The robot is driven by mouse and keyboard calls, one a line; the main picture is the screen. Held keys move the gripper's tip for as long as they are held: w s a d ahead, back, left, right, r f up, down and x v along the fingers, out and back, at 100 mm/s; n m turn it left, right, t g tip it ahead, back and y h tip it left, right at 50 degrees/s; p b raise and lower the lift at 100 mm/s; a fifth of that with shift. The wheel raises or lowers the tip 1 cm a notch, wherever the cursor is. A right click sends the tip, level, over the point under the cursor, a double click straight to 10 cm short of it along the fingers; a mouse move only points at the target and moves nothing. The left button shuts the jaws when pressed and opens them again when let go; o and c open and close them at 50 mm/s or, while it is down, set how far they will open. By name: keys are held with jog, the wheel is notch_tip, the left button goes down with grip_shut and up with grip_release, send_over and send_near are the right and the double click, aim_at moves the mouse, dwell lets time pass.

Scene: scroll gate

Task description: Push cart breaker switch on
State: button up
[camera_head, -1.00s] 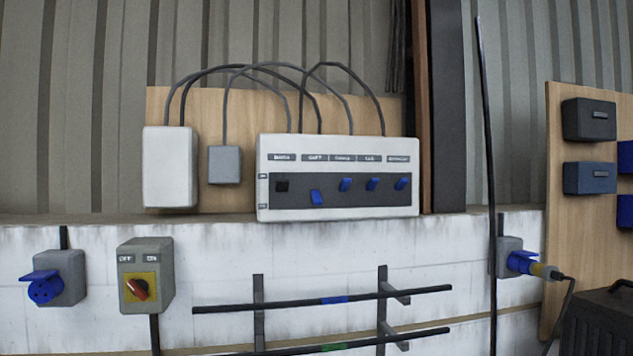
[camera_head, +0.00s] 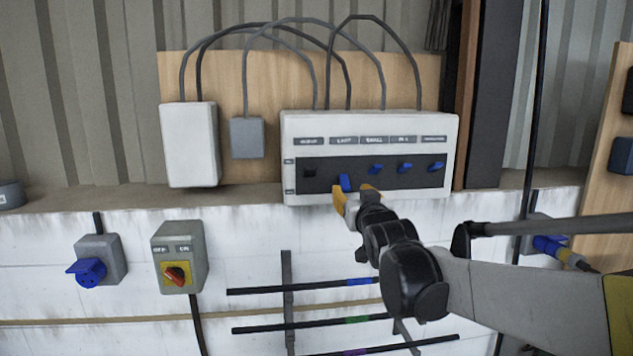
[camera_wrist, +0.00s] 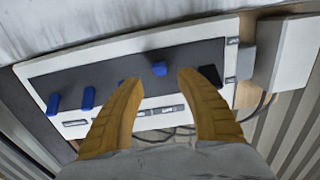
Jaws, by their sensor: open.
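The white breaker box (camera_head: 370,125) has a dark panel with a row of switches; it also shows upside down in the wrist view (camera_wrist: 100,53). The cart switch (camera_head: 345,182) is blue and sits lower than the other blue switches (camera_head: 405,167). In the wrist view the cart switch (camera_wrist: 159,69) lies between and just past my fingertips. My gripper (camera_head: 354,198) is open and empty, its orange fingers just below and in front of that switch. I cannot tell whether they touch it. In the wrist view my gripper (camera_wrist: 160,80) partly hides another blue switch.
A grey box with a red rotary switch (camera_head: 176,275) and a blue socket (camera_head: 92,270) are on the wall at lower left. Bars on brackets (camera_head: 300,290) stick out below the breaker box. A narrow ledge (camera_head: 240,197) runs beneath it.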

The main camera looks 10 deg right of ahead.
aim_at(346, 184)
jog(key=w, duration=0.6)
grip_shut()
